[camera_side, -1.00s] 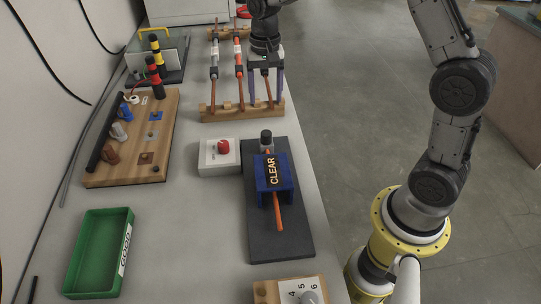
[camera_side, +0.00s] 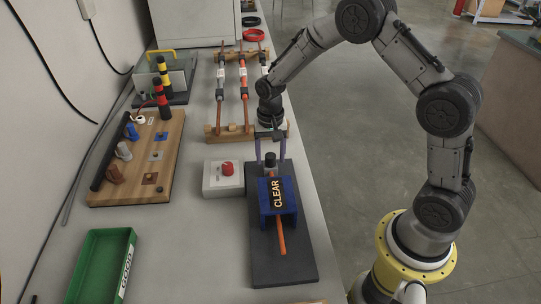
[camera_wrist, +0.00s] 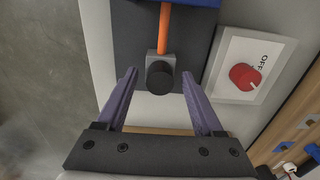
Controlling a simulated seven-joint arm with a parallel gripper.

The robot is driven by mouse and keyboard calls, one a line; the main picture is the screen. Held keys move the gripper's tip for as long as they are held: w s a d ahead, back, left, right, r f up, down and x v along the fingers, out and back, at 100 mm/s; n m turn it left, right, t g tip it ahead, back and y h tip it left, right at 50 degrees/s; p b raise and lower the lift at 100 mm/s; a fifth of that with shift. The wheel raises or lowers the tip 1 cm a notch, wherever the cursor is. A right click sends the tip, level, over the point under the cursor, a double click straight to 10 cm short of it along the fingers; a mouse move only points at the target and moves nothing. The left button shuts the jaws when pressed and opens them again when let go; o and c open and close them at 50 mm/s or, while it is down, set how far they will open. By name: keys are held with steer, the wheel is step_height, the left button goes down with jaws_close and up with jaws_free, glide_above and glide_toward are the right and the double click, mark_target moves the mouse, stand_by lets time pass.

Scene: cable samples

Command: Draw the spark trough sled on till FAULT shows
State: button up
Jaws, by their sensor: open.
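The spark trough is a blue block (camera_side: 290,194) on a dark base plate (camera_side: 284,262). Its label reads CLEAR in the side view. An orange cable (camera_side: 281,236) runs through it and sticks out at the near end. A grey piece with a black knob (camera_side: 270,158) stands at the far end; in the wrist view the black knob (camera_wrist: 160,78) sits at the end of the orange cable. My gripper (camera_side: 270,163) is open, with its purple fingers on either side of the knob. In the wrist view gaps show between the knob and both fingers. Which part is the sled is unclear.
Left of the plate is a white switch box with a red knob (camera_side: 227,168); OFF is readable in the wrist view. A wooden rack (camera_side: 215,133) of cables stands behind. A green GOOD tray (camera_side: 81,272) and a wooden board (camera_side: 110,198) lie left.

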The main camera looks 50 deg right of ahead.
steer(key=shift+f, duration=0.1)
jaws_close()
stand_by(0.3)
stand_by(1.1)
